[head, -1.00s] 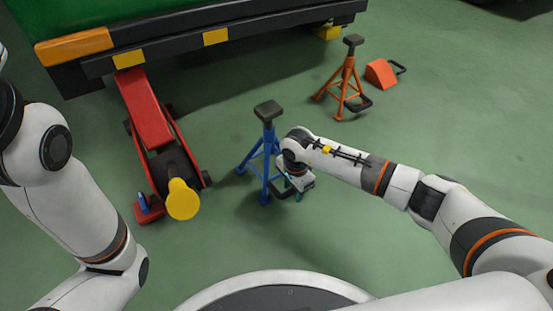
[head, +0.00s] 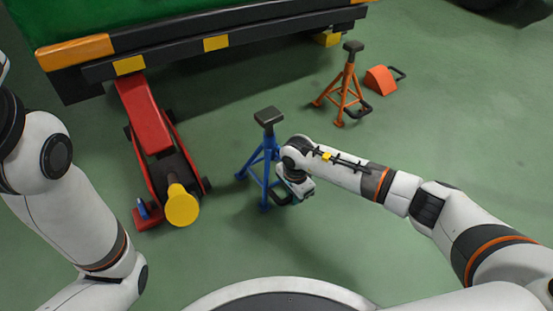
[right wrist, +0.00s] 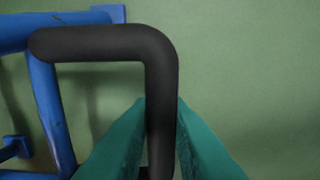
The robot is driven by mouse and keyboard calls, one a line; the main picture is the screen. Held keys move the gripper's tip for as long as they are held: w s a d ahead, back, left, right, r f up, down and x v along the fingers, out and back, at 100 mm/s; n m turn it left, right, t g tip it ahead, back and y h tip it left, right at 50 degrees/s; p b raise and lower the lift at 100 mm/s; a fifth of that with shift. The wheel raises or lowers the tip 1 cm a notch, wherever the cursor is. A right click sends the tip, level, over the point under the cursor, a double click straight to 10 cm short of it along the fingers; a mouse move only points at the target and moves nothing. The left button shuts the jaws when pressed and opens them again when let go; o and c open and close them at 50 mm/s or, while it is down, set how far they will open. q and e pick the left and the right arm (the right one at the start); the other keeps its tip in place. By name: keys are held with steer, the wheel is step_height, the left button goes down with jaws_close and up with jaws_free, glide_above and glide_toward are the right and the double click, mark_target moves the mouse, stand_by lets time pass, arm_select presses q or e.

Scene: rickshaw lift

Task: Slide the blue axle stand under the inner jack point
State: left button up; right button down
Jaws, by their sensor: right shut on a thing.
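The blue axle stand (head: 258,165) stands upright on the green floor in front of the vehicle, with a dark saddle (head: 268,116) on top. My right gripper (head: 287,194) is low at its right side. In the right wrist view, the teal fingers (right wrist: 161,110) are shut on the stand's black handle (right wrist: 105,43), one on each side of the bar. Yellow squares mark the vehicle's dark edge at left (head: 130,65) and middle (head: 216,43). A yellow block (head: 327,39) sits under its right part. I cannot tell which is the inner jack point. My left gripper is out of view.
A red floor jack (head: 150,125) with a yellow-ended handle (head: 182,206) stands left of the blue stand, its front under the vehicle. An orange stand (head: 347,88) and an orange chock (head: 380,80) are at right. The floor between stand and vehicle is clear.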

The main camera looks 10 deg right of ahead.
steer(key=shift+w+a+b, duration=0.2)
steer(key=shift+w+b, duration=0.15)
steer(key=shift+w, duration=0.2)
steer(key=shift+w+a+b, duration=0.2)
steer(key=shift+w+b, duration=0.15)
steer(key=shift+w, duration=0.15)
steer(key=shift+w+a, duration=0.3)
steer(key=shift+w, duration=0.4)
steer(key=shift+w+a, duration=0.3)
steer(key=shift+w, duration=0.4)
steer(key=shift+w+a, duration=0.45)
steer(key=shift+w, duration=0.75)
steer(key=shift+w+a, duration=0.45)
steer(key=shift+w, duration=0.7)
steer(key=shift+w+a, duration=0.45)
steer(key=shift+w, duration=0.75)
steer(key=c, duration=1.2)
jaws_free()
steer(key=shift+c, duration=0.2)
steer(key=shift+s+r+p, duration=0.1)
steer(key=shift+r+p, duration=3.55)
steer(key=shift+r, duration=0.65)
